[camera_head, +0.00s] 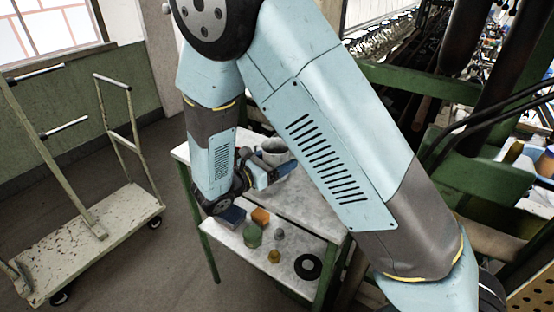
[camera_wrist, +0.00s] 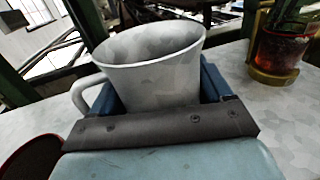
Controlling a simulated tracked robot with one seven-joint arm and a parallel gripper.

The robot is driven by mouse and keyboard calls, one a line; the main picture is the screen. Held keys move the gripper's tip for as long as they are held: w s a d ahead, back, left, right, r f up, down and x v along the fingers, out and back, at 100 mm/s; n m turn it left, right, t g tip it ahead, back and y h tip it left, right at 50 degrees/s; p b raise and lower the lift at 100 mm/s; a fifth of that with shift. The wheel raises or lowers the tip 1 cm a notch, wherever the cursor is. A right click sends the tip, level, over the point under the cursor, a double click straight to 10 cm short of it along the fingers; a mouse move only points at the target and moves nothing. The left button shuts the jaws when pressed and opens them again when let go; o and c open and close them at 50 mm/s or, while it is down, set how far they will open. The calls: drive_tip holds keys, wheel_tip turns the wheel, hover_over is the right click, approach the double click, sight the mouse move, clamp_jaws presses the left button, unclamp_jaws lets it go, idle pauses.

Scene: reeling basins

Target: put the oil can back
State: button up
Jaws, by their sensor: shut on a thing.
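My gripper (camera_head: 272,172) is over the upper table top in the head view. In the wrist view its blue fingers (camera_wrist: 160,92) stand on either side of a pale grey mug (camera_wrist: 152,60) and are shut on it. The mug is upright, with its handle to the left; it also shows in the head view (camera_head: 274,150). I cannot pick out an oil can for certain. A small green container (camera_head: 252,237) stands on the lower shelf in the head view, too small to identify.
A glass jar of red liquid (camera_wrist: 281,45) stands right of the mug. A cart (camera_head: 90,235) is at left, machinery at right.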

drive_tip(key=o, duration=1.2)
drive_tip(key=v, duration=1.2)
drive_tip(key=shift+r, duration=0.1)
